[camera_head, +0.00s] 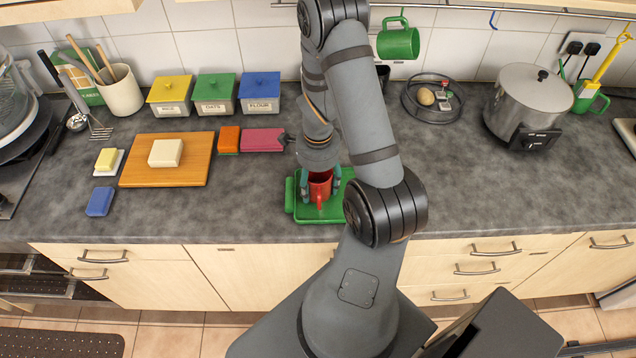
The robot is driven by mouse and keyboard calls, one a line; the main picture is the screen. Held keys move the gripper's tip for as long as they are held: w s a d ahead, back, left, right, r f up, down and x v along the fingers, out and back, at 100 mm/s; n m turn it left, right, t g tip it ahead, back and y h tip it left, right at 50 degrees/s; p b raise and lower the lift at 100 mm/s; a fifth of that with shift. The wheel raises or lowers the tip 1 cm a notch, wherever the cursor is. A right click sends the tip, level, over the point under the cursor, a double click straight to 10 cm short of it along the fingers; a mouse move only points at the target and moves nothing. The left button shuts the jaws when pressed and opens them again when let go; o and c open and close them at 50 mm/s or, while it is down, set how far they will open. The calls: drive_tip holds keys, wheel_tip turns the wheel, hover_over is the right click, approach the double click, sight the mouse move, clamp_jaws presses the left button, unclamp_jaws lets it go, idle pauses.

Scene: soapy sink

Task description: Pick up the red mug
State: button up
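The red mug (321,188) stands upright at the green tray or board near the front edge of the counter, its handle facing the front. My gripper (322,183) points down over the mug, with one finger on each side of it. The fingers look very close to the mug's sides, but I cannot tell if they touch or press on it. The wrist hides the back of the mug's rim. The green tray (307,212) shows around the mug, partly hidden by my arm.
Left of the mug are a wooden board (194,178), a pink box (262,140) and lidded canisters (215,92). A green mug (398,42) hangs from the rail behind. A wire basket (433,112) and a pot (528,98) stand right. The counter's right front is clear.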

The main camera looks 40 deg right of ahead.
drive_tip(key=c, duration=0.6)
drive_tip(key=shift+c, duration=0.4)
drive_tip(key=shift+w+r, duration=0.1)
drive_tip(key=shift+r+b, duration=0.3)
drive_tip(key=shift+r, duration=0.3)
wheel_tip(320, 180, up, 2)
drive_tip(key=shift+r+b, duration=0.1)
drive_tip(key=shift+b, duration=0.2)
drive_tip(key=s+d+r+b, duration=0.2)
drive_tip(key=s+d+r, duration=0.5)
drive_tip(key=s, duration=0.2)
drive_tip(key=shift+d+r, duration=0.2)
drive_tip(key=shift+d, duration=0.15)
